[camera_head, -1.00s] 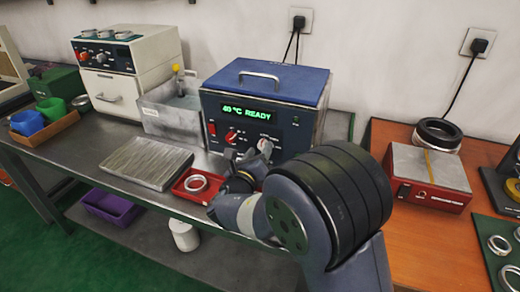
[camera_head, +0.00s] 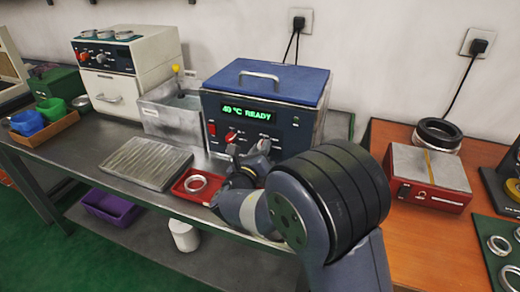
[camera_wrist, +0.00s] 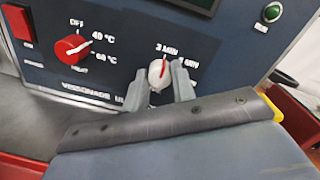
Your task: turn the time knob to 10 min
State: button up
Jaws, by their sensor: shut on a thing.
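The bath unit (camera_head: 262,112) has a blue lid and a dark front panel, and its green display reads 40 °C READY. The time knob (camera_wrist: 156,72) is a pale knob with a red mark, below the 3 MIN label in the wrist view. My gripper (camera_wrist: 159,80) is shut on it, one finger on each side. A label right of the knob is partly hidden by the right finger, and its number cannot be read.
A red tray (camera_head: 180,194) with a metal ring lies in front of the unit. A ribbed metal plate (camera_head: 145,163) and a basin (camera_head: 165,118) are to the left. A red switch (camera_wrist: 17,22) is at the panel's left. A small red-based device (camera_head: 430,195) stands on the wooden table.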

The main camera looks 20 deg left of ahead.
jog(key=shift+f+m+b, duration=0.1)
jog(key=shift+m+b, duration=0.2)
jog(key=shift+b, duration=0.15)
jog(key=m+b, duration=0.1)
jog(key=b, duration=0.1)
jog(key=m+b, duration=0.2)
jog(key=shift+f+m+b, duration=0.2)
jog(key=shift+m+b, duration=0.1)
jog(key=shift+b, duration=0.05)
jog(key=m+b, duration=0.5)
jog(key=b, duration=0.1)
jog(key=shift+m+b, duration=0.3)
jog(key=m+b, duration=0.6)
jog(key=b, duration=0.1)
jog(key=shift+h, duration=0.3)
jog(key=m+b, duration=0.4)
jog(key=shift+r+m, duration=0.1)
jog(key=shift+m, duration=0.2)
jog(key=shift+r, duration=0.1)
jog(key=o, duration=1)
